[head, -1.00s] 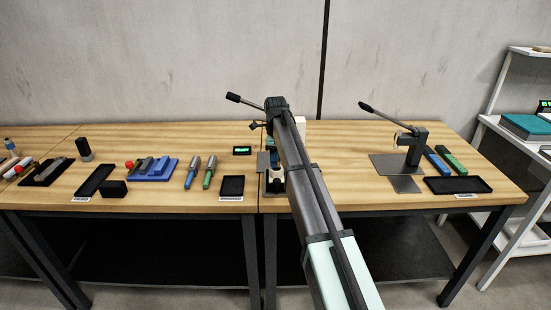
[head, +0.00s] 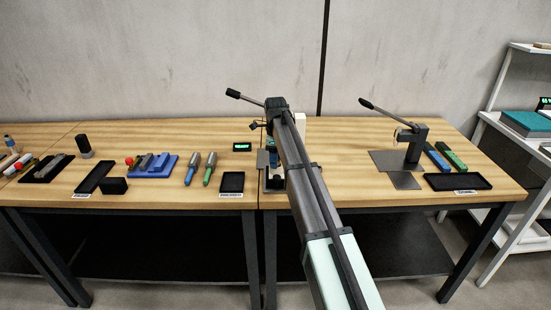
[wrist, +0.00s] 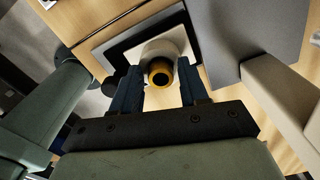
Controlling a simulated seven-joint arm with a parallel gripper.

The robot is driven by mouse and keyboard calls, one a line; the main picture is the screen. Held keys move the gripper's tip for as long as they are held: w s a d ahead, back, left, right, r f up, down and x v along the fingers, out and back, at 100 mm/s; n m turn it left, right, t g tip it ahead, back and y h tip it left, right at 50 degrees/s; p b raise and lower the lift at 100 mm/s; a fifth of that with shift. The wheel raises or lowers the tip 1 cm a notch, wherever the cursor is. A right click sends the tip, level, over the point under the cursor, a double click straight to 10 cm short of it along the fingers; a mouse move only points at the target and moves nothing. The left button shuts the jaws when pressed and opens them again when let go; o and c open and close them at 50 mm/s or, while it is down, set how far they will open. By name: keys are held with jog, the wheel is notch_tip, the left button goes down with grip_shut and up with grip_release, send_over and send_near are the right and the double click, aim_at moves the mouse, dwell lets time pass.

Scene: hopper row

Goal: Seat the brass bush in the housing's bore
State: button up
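The brass bush (wrist: 160,73) shows in the wrist view as a yellow ring with a dark hole, between the finger tips. Behind it is a round, off-white part (wrist: 160,48), seemingly the housing; the bush overlaps it, so I cannot tell how deep the bush sits in its bore. My gripper (wrist: 161,82) has one blue finger on each side of the bush. Narrow gaps seem to show beside the ring, but contact further down is hidden. In the head view my arm covers most of this spot; only part of my gripper (head: 272,160) shows.
A lever press (head: 277,104) stands behind my arm; its handle (head: 245,98) sticks out left. Another press (head: 416,145) stands at right, beside blue and green bars and a black tray (head: 458,182).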

jog(key=shift+o, duration=1.2)
jog(key=shift+r, duration=0.1)
notch_tip(320, 180, up, 14)
jog(key=shift+c, duration=0.4)
dwell(0.4)
